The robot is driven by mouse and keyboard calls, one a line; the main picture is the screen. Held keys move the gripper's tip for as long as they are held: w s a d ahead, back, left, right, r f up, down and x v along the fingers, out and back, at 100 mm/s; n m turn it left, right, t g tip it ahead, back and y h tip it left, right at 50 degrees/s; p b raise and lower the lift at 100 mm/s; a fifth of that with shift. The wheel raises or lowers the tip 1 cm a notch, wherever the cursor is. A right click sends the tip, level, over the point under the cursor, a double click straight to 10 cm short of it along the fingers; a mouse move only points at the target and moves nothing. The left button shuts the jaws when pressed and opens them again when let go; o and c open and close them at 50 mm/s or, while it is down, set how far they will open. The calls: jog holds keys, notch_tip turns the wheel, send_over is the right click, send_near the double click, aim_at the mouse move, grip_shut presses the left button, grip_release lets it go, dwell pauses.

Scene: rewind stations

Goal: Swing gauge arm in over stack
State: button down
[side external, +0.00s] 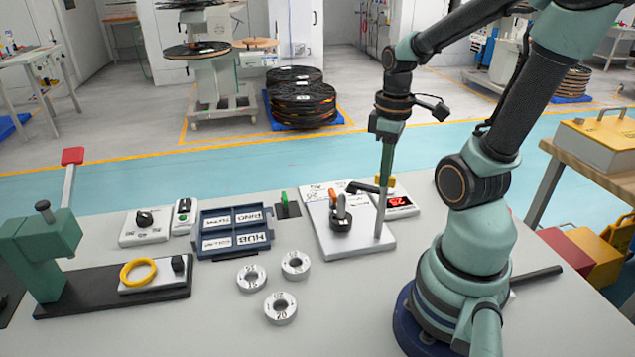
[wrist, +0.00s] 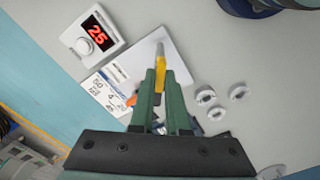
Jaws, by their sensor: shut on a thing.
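A dark gauge arm (side external: 362,187) reaches left from near my fingertips towards the stack. The stack (side external: 341,224) is a dark round piece with an orange lever (side external: 332,194) and a grey peg. In the wrist view my gripper (wrist: 161,75) is shut on a yellow part (wrist: 160,60) of the gauge arm. Its fingers hide most of the stack there. I cannot tell whether the gauge arm's tip is over the stack.
A red display (side external: 401,202) stands right behind the plate; it reads 25 in the wrist view (wrist: 98,36). A blue labelled tray (side external: 232,252) and several pale rings (side external: 281,308) lie to the left. A green press (side external: 45,245) and yellow ring (side external: 138,272) are farther left.

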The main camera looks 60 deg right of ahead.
jog(key=shift+r, duration=0.1)
jog(key=c, duration=0.9)
grip_release()
notch_tip(320, 180, up, 12)
jog(key=shift+w, duration=0.1)
jog(key=w+a+f+t, duration=0.1)
jog(key=w+a+t, duration=0.1)
jog(key=w+a, duration=0.2)
jog(key=w+a+f+m+t, duration=0.1)
jog(key=w+a, duration=0.4)
jog(key=a, duration=0.5)
jog(key=f+t, duration=0.1)
jog(key=t, duration=0.1)
jog(key=shift+w+a+f+m+t, duration=0.15)
jog(key=shift+w+a+m+t, duration=0.1)
jog(key=shift+a+m+t, duration=0.05)
